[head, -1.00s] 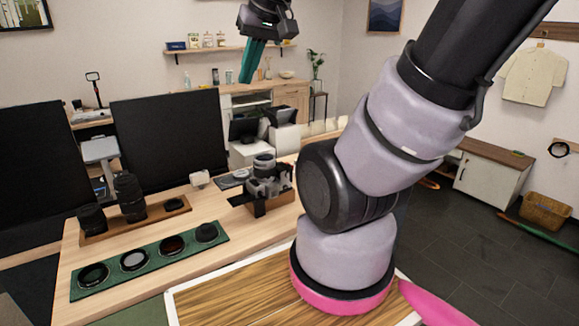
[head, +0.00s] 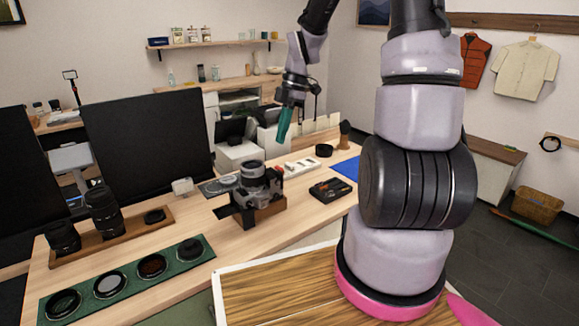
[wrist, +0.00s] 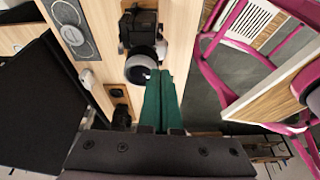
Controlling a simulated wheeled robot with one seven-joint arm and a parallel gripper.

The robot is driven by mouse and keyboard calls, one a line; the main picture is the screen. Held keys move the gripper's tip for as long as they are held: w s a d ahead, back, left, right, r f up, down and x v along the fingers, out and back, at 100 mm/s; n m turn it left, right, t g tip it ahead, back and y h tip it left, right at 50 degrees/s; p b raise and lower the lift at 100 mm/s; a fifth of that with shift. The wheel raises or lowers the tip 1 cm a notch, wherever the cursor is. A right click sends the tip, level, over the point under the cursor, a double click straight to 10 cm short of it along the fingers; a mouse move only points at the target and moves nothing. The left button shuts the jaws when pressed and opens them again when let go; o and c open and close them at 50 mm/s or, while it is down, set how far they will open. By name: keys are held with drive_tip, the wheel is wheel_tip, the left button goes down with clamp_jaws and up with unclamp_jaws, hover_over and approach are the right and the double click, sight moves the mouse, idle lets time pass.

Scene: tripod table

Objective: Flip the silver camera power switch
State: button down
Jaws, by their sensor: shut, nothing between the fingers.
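A green mat (head: 130,279) with several lens filters and a wooden tray (head: 118,237) with lenses lie left. Two large black panels stand behind. A black device (head: 330,190) and a blue sheet (head: 346,168) lie right of the camera.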

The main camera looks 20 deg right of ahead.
sight(279, 174)
drive_tip(key=shift+w+d+f+n, duration=0.25)
drive_tip(key=shift+d+f+n, duration=0.25)
drive_tip(key=shift+f, duration=0.1)
drive_tip(key=x, duration=1)
drive_tip(key=shift+a, duration=0.2)
drive_tip(key=shift+w+d+r+g+y, duration=0.1)
drive_tip(key=shift+d+g+y, duration=0.4)
drive_tip(key=shift+y, duration=0.9)
drive_tip(key=shift+w+d, duration=0.1)
drive_tip(key=shift+d, duration=0.15)
drive_tip(key=shift+w+d, duration=0.15)
drive_tip(key=shift+d, duration=0.4)
